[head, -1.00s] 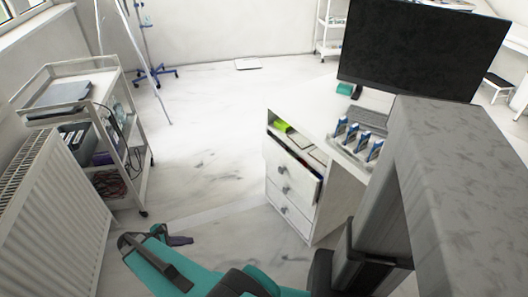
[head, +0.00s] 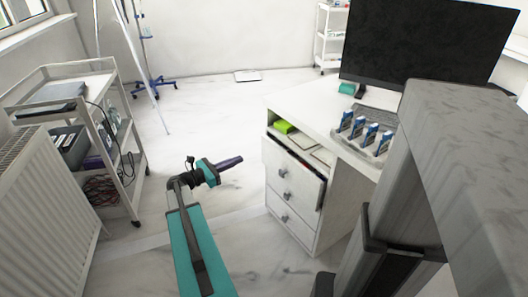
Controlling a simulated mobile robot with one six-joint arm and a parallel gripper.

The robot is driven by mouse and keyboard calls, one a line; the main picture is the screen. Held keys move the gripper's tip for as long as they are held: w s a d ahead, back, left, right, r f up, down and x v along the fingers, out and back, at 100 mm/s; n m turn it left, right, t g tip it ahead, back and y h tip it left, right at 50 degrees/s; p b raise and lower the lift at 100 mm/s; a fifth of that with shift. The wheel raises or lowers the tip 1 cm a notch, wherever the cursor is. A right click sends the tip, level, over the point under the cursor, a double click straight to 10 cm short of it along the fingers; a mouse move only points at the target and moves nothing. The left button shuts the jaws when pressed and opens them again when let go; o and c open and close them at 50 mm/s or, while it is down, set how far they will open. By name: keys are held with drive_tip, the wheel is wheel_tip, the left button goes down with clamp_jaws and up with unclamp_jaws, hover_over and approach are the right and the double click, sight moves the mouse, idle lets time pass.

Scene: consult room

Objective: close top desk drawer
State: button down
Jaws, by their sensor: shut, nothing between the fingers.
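The top desk drawer (head: 284,157) is the uppermost of three white drawers with round knobs in the desk's cabinet. It is partly open: its front stands out from the drawers below, and a dark gap with some contents shows behind its upper edge. My gripper (head: 236,160) is to the left of the drawer front in the head view, pointing right towards it. Its dark fingers are together and hold nothing. A strip of floor shows between the fingertips and the drawer, so they look apart.
The white desk (head: 310,105) carries a monitor (head: 425,45), a keyboard and several blue-and-white packs (head: 365,130). A green item (head: 284,127) lies in the open shelf above the drawer. A trolley (head: 130,170) and a radiator (head: 45,215) stand left. Floor between is clear.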

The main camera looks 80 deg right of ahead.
sight(271, 145)
drive_tip(key=shift+r, duration=0.15)
drive_tip(key=shift+s+d, duration=0.15)
drive_tip(key=shift+d, duration=0.05)
drive_tip(key=b+x, duration=0.2)
drive_tip(key=x, duration=1.1)
drive_tip(key=shift+s+d, duration=0.15)
drive_tip(key=shift+s, duration=0.15)
drive_tip(key=shift+w+d, duration=0.1)
drive_tip(key=shift+d, duration=0.05)
